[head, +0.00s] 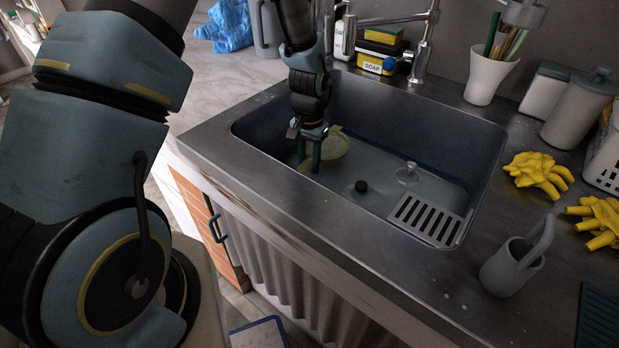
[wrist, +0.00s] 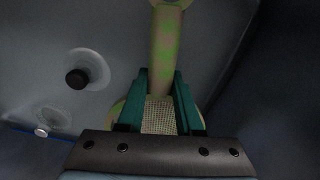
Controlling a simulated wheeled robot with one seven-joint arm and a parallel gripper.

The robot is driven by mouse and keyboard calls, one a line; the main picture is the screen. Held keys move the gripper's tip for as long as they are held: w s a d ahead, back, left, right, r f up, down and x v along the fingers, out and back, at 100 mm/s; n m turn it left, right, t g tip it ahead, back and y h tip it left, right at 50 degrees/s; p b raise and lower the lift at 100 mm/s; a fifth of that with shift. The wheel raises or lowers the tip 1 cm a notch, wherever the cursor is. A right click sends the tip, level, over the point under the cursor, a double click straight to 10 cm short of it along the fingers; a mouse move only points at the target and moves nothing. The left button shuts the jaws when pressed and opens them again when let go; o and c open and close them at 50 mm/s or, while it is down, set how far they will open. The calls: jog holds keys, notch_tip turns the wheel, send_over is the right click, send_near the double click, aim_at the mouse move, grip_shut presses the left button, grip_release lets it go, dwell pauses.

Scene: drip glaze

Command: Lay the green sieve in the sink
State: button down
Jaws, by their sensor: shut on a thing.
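The green sieve (head: 335,146) is inside the sink, towards its left end in the head view. My gripper (head: 310,160) reaches down into the sink and is shut on the sieve. In the wrist view the sieve's pale green handle (wrist: 166,50) runs up from between the teal fingers (wrist: 160,90), with mesh showing between them. The gripper hides part of the sieve's rim. I cannot tell whether the sieve touches the sink floor. The steel sink (head: 400,135) has a dark plug and a clear round piece on its floor.
A slotted grey rack (head: 428,218) lies in the sink's front right corner. The tap (head: 425,45), soap box (head: 376,63) and a white cup of utensils (head: 489,75) stand behind. Yellow gloves (head: 540,173) and a grey holder (head: 512,267) are on the right counter.

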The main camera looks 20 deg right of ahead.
aim_at(309, 159)
jog(key=shift+f+p, duration=0.4)
jog(key=shift+f, duration=2.5)
jog(key=shift+f, duration=0.1)
jog(key=c, duration=0.6)
grip_release()
notch_tip(309, 159, up, 12)
jog(key=shift+r+b, duration=0.15)
jog(key=shift+b, duration=0.9)
jog(key=shift+r, duration=0.1)
